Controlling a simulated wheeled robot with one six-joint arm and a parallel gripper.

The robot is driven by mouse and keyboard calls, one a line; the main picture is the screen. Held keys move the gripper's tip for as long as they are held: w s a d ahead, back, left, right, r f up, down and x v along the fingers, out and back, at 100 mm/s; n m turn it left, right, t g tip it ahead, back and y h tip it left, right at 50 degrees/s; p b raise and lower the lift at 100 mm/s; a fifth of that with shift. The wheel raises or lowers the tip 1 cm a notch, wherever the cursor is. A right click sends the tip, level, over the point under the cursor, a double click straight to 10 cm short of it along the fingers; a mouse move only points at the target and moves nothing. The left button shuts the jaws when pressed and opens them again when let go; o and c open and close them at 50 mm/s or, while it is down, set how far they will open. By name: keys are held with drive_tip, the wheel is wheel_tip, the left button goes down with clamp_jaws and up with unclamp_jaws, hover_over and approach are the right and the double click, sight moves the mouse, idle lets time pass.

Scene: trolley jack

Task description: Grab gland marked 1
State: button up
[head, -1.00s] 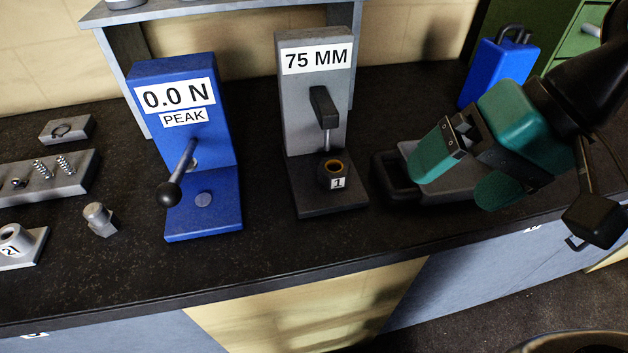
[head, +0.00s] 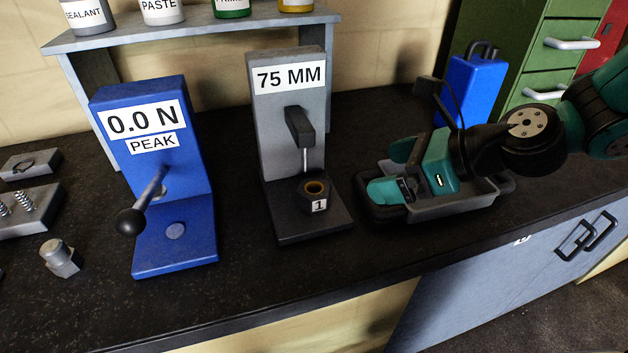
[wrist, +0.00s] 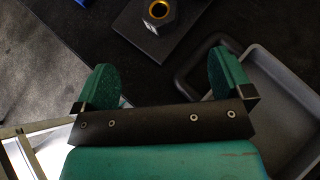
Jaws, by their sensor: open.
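The gland marked 1 (head: 315,195) is a small dark hex piece with a brass-coloured ring inside its top. It stands upright on the base of the grey 75 MM stand (head: 290,78), under that stand's spindle. It also shows at the top of the wrist view (wrist: 158,14). My gripper (head: 388,170) is open and empty, to the right of the gland and over the left end of a grey tray. In the wrist view my gripper's two green fingers (wrist: 160,80) are spread wide, with the gland beyond them and apart from them.
The grey tray (head: 470,203) with a black handle lies right of the stand. A blue force tester (head: 152,215) stands left, its lever sticking out. A hex fitting (head: 61,258) lies further left. A shelf (head: 200,34) with jars is behind. A blue canister (head: 470,90) stands behind the tray.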

drive_tip(key=p, duration=0.3)
approach(307, 185)
drive_tip(key=shift+w+a+f, duration=0.2)
drive_tip(key=shift+a+f, duration=0.25)
drive_tip(key=shift+f, duration=0.15)
drive_tip(key=shift+w+a+f, duration=0.2)
drive_tip(key=shift+a+f, duration=0.25)
drive_tip(key=shift+f, duration=0.2)
drive_tip(key=shift+r+p+x, duration=0.15)
drive_tip(key=shift+p+x, duration=0.35)
drive_tip(key=shift+x, duration=0.85)
drive_tip(key=shift+r+p+x, duration=0.15)
drive_tip(key=shift+p+x, duration=0.35)
drive_tip(key=shift+x, duration=0.85)
drive_tip(key=shift+w+a, duration=0.1)
drive_tip(key=c, duration=1.3)
drive_tip(key=shift+c, duration=0.8)
drive_tip(key=shift+r, duration=0.1)
